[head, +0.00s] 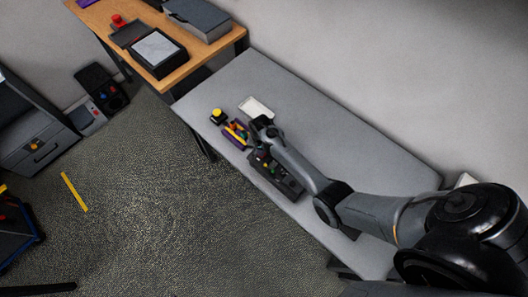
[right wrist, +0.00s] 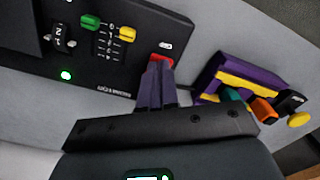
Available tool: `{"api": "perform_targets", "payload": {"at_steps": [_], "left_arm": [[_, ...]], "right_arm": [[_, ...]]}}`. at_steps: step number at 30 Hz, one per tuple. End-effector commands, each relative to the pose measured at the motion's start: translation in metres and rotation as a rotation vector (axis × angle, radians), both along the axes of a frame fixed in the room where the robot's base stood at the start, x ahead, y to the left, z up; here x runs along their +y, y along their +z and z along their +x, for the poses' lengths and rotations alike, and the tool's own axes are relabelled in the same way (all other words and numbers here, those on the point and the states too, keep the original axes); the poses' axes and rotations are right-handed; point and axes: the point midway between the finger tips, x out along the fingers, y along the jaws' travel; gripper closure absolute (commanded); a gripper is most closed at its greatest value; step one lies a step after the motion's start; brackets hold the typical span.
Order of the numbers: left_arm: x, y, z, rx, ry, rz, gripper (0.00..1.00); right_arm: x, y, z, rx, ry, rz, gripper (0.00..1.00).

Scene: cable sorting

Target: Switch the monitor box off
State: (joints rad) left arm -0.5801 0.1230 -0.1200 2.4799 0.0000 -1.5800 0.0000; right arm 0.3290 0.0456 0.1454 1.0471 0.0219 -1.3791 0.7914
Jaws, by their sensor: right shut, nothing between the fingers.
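The monitor box (head: 281,183) is a dark box on the grey table, partly hidden by my right arm in the head view. In the right wrist view the box (right wrist: 112,75) shows green and yellow sliders (right wrist: 108,27), a numbered dial (right wrist: 60,40) and a lit green light (right wrist: 66,75). A red switch (right wrist: 162,59) sits near the box's edge. My right gripper (right wrist: 159,66) is shut and empty, its fingertips right at the red switch and covering part of it; I cannot tell whether they touch. In the head view the right gripper (head: 262,149) is over the box's far end.
A purple and yellow holder (right wrist: 234,76) with coloured plugs stands beside the box; it also shows in the head view (head: 236,134). A yellow-topped item (head: 217,116) and a white tray (head: 257,107) are close by. A wooden table (head: 185,57) stands behind.

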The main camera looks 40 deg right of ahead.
Motion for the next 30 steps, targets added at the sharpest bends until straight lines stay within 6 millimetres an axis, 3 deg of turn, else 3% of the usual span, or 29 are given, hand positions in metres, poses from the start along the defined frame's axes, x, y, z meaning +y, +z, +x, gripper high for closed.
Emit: {"api": "perform_targets", "payload": {"at_steps": [20,30], "left_arm": [[-0.001,-0.007,0.000,0.000,0.004,-0.005,0.57],[0.001,0.004,0.000,-0.001,-0.003,0.004,0.57]], "right_arm": [[0.000,-0.011,0.000,0.000,0.000,0.000,1.00],[0.000,-0.001,0.000,0.000,0.000,0.000,1.00]]}}
